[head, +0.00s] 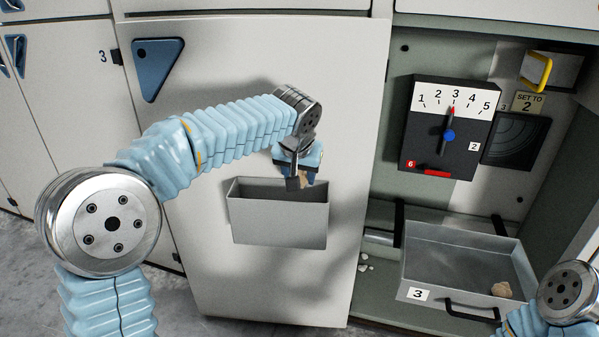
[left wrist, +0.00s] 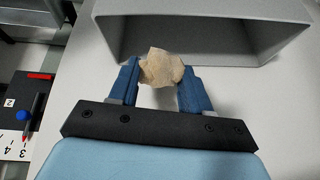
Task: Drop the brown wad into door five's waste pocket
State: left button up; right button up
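A light brown wad (left wrist: 162,68) sits between the two blue fingers of my left gripper (left wrist: 160,84), which touch it from both sides. In the head view my left gripper (head: 299,178) points down at the grey waste pocket (head: 279,221) on the front of a pale door (head: 190,130). The wad (head: 305,180) shows partly behind a finger, close above the pocket's open top. The pocket's opening (left wrist: 200,35) lies just beyond the wad in the left wrist view. The pocket's bottom is hidden. My right gripper is out of view.
A "3" label (head: 103,57) is left of the door's blue triangle (head: 158,67). To the right, an open bay holds a dial box (head: 437,150) and a grey tray (head: 455,270) marked 3, with another tan lump (head: 501,290) inside.

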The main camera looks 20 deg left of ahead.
pick_arm(q)
jog(key=o, duration=0.4)
jog(key=shift+c, duration=0.2)
jog(key=p+v, duration=0.1)
jog(key=v, duration=1.3)
jog(key=shift+w+f, duration=0.1)
